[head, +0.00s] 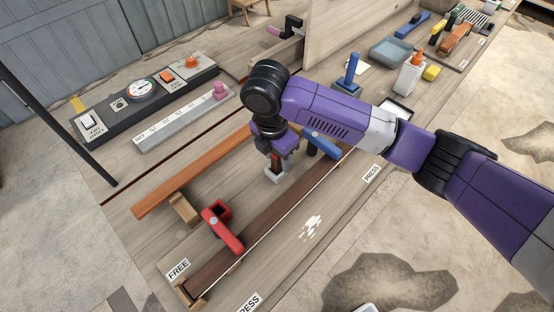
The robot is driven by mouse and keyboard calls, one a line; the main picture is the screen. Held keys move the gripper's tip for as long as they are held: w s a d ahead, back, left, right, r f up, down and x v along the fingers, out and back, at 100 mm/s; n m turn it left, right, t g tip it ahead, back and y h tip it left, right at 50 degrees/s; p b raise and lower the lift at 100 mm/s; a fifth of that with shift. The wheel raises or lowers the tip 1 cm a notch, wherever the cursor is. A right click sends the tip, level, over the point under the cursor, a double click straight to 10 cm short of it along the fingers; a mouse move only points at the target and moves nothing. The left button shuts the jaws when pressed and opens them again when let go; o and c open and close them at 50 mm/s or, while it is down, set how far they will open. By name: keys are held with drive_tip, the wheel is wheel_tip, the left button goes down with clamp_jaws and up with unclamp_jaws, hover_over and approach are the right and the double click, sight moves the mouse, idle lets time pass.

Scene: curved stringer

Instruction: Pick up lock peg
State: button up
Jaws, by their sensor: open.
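A pink peg (220,89), which may be the lock peg, stands upright at the far right end of a pale numbered bar (184,117). No label on it confirms this. My gripper (275,176) points down over the bench, below and to the right of the pink peg and clearly apart from it. It is between the orange wooden strip (180,187) and the long dark brown strip (262,224). My wrist covers part of the gripper, and the gap between its fingers is hard to see. A small reddish patch shows between the fingers; I cannot tell what it is.
A red clamp handle (225,233) and a blue clamp handle (321,146) stand along the brown strip. A control panel (143,94) with a dial lies behind the numbered bar. A blue-handled tool (349,72), a glue bottle (410,74) and a tray (394,51) stand farther back.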

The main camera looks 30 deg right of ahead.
drive_tip(key=shift+f, duration=0.5)
clamp_jaws()
drive_tip(key=shift+r, duration=0.1)
